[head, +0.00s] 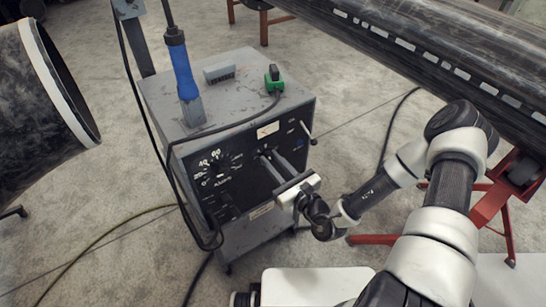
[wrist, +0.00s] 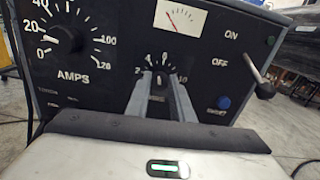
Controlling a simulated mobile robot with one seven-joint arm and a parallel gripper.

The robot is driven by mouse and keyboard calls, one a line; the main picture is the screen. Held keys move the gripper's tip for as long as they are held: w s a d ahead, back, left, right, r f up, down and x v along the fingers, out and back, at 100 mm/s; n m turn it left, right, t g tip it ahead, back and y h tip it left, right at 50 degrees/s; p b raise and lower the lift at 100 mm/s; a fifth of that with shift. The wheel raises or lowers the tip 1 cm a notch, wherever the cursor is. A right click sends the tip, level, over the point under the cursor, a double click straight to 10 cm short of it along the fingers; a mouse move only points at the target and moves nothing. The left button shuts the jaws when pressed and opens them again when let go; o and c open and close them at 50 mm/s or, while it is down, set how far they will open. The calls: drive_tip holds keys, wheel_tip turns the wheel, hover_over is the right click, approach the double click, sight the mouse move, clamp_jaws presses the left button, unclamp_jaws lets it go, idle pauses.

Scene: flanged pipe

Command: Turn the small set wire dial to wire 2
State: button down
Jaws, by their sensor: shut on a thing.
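The small dial (wrist: 159,83) is on the dark front panel of the grey machine, between the fingertips of my gripper (wrist: 160,77) in the wrist view. The fingers are shut on it from its left and right sides. A few white marks show around it, with a 2 at its left; the fingers hide part of the scale, and I cannot read its setting. In the head view my gripper (head: 268,155) reaches the panel from the front right, and its fingers and the arm hide the dial.
The large AMPS dial (wrist: 68,38) is left of my fingers. A meter (wrist: 181,17) sits above, with a lever (wrist: 257,78) and a blue button (wrist: 223,102) at the right. Cables hang beside the machine (head: 245,75). A large pipe (head: 430,50) is at the upper right.

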drive_tip(key=n+p, duration=0.4)
drive_tip(key=n, duration=0.2)
drive_tip(key=shift+a+r, duration=0.1)
drive_tip(key=n+p, duration=0.1)
drive_tip(key=n, duration=0.2)
drive_tip(key=n+p, duration=0.1)
drive_tip(key=n, duration=0.1)
drive_tip(key=shift+s+f+n+p, duration=0.1)
drive_tip(key=shift+f+n+p, duration=0.1)
drive_tip(key=shift+n+p, duration=0.2)
idle(0.3)
drive_tip(key=c, duration=1.5)
unclamp_jaws()
drive_tip(key=shift+c, duration=0.2)
drive_tip(key=v, duration=1.7)
drive_tip(key=shift+s, duration=0.15)
